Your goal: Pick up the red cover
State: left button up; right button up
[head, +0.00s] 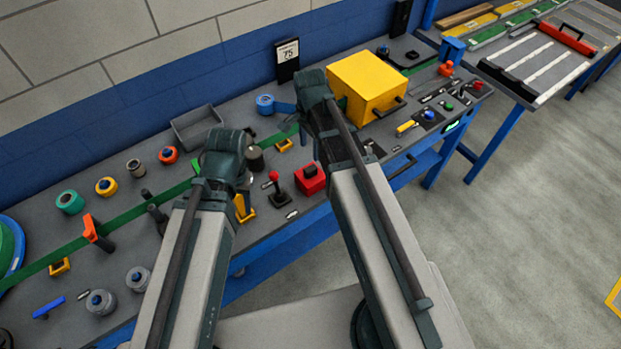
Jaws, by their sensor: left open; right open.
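A small red box-like cover (311,183) with a dark handle on top sits on the workbench, between my two arms. A long red piece with a black handle (567,37) lies on the far right table; I cannot tell for certain which one is the task's red cover. My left gripper (222,160) is at the dark end of the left arm, left of the red box and apart from it. My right gripper (316,100) is at the dark end of the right arm, behind the box and beside the yellow box. Both fingertips are hard to make out.
A large yellow box (368,85) stands behind the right arm. A red-knobbed joystick (276,188) stands just left of the red box. A grey tray (198,128), blue tape (266,104) and several small parts crowd the workbench (110,235).

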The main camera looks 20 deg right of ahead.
aim_at(311, 169)
notch_tip(311, 169, down, 7)
jog(key=b, duration=0.6)
pick_arm(q)
notch_tip(311, 169, down, 7)
jog(key=shift+f, duration=0.1)
notch_tip(311, 169, down, 5)
jog(key=b, duration=0.5)
jog(key=shift+f, duration=0.1)
pick_arm(e)
jog(key=f, duration=0.5)
jog(key=shift+w+d+f, duration=0.2)
jog(key=shift+w, duration=0.1)
jog(key=shift+r, duration=0.1)
grip_shut()
